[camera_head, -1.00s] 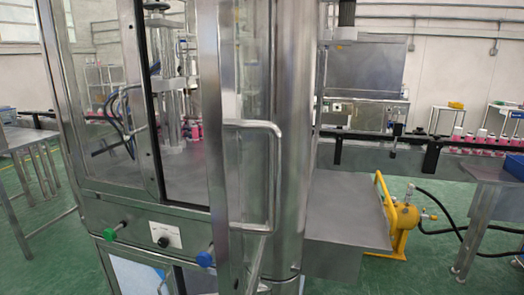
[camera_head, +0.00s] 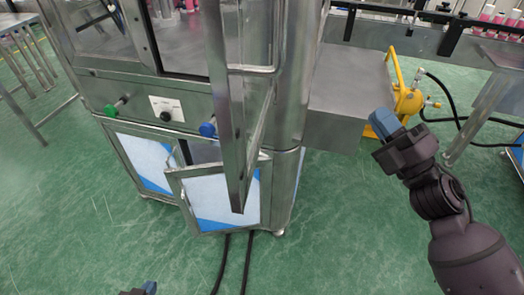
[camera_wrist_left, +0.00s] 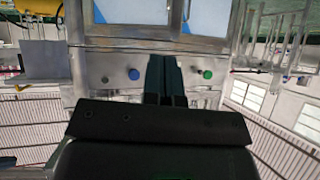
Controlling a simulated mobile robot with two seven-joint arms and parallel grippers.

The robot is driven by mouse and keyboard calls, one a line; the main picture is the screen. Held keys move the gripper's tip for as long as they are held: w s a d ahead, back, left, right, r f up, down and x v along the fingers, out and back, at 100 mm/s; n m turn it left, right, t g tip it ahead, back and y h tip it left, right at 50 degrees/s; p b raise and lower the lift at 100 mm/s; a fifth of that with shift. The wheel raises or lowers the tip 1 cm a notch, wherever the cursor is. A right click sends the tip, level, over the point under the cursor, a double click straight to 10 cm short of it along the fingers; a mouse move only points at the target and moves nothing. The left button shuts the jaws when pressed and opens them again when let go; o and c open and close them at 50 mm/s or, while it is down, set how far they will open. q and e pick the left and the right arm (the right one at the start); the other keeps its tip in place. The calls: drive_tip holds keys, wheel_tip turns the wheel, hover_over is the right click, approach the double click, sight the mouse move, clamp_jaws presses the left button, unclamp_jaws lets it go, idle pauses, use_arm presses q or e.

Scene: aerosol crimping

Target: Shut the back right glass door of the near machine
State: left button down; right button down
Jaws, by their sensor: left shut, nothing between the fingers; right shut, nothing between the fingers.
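The near machine (camera_head: 135,90) is a steel cabinet with glazed upper sides. A steel-framed glass door (camera_head: 226,110) stands swung out from its right part, with its frame edge toward me and a bar handle (camera_head: 255,70). I cannot tell whether it is the back right door. My right gripper (camera_head: 384,120) is shut and empty, right of the door and apart from it. My left gripper (camera_head: 149,287) barely shows at the bottom edge, low in front of the machine. In the left wrist view its fingers (camera_wrist_left: 163,75) are shut and empty, pointing toward the knob panel.
A lower cabinet door (camera_head: 215,198) stands ajar below the glass door. Green (camera_head: 112,108) and blue (camera_head: 208,129) knobs project from the front. A steel side box (camera_head: 345,95) and a yellow pump (camera_head: 408,100) stand at right. Black cables cross the green floor, which is otherwise open in front.

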drive_tip(key=s+a+r+n+g+y, duration=0.3)
drive_tip(key=a+n+g+y, duration=0.4)
drive_tip(key=n, duration=0.6)
drive_tip(key=n+g+h, duration=0.3)
drive_tip(key=n+g, duration=0.6)
drive_tip(key=n, duration=0.4)
approach(247, 150)
drive_tip(key=a, duration=0.2)
drive_tip(key=a+p, duration=0.1)
drive_tip(key=a, duration=0.1)
drive_tip(key=w+a, duration=0.1)
drive_tip(key=a, duration=0.1)
drive_tip(key=shift+p, duration=0.4)
drive_tip(key=shift+w+a, duration=0.1)
drive_tip(key=shift+a, duration=0.65)
